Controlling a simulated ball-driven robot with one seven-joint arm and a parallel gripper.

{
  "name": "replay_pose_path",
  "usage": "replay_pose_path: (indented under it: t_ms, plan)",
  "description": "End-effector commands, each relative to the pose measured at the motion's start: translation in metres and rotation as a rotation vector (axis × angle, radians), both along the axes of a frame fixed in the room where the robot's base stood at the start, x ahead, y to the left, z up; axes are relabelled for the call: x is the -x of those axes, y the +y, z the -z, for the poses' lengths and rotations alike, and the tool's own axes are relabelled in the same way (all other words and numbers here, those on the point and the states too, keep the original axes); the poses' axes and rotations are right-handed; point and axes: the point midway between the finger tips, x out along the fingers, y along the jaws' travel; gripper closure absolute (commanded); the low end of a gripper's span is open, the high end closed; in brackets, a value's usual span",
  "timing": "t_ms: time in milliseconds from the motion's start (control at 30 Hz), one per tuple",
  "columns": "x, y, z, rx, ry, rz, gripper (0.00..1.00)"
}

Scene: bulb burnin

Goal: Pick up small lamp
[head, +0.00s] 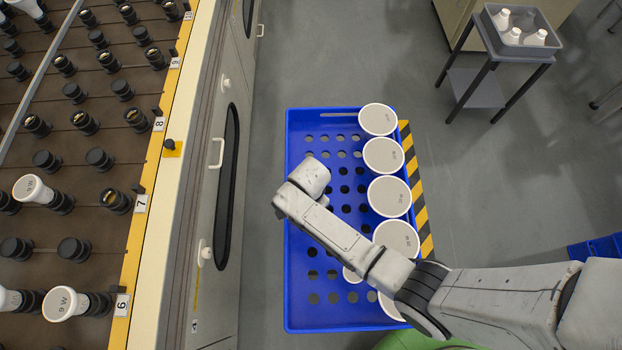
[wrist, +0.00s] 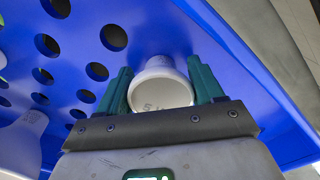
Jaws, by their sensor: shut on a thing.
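In the wrist view a small white lamp (wrist: 160,87), with faint marking on its round face, sits between the two teal fingers of my gripper (wrist: 162,84). The fingers are shut on its sides. The lamp is against or close over the blue crate (wrist: 110,12); I cannot tell whether it touches it. In the head view the crate (head: 296,300) stands on the floor, and my arm covers part of it. My gripper is hidden there. A small white lamp (head: 350,275) peeks out beside my arm; I cannot tell whether it is the held one.
Several large white lamps (head: 390,196) line the crate's right side; one also shows in the wrist view (wrist: 20,140). A rack with dark sockets (head: 100,158) and some lamps (head: 62,304) stands left.

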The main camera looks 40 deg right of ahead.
Motion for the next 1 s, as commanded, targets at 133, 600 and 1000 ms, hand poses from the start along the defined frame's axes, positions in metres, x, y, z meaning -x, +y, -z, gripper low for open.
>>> replay_pose_path:
  t_ms: [133, 600, 1000]
  plan:
    - [0.000, 0.000, 0.000, 0.000, 0.000, 0.000, 0.61]
    - [-0.001, 0.000, -0.011, 0.000, -0.002, 0.000, 0.65]
    - [0.034, 0.009, -0.074, 0.000, -0.001, -0.002, 0.65]
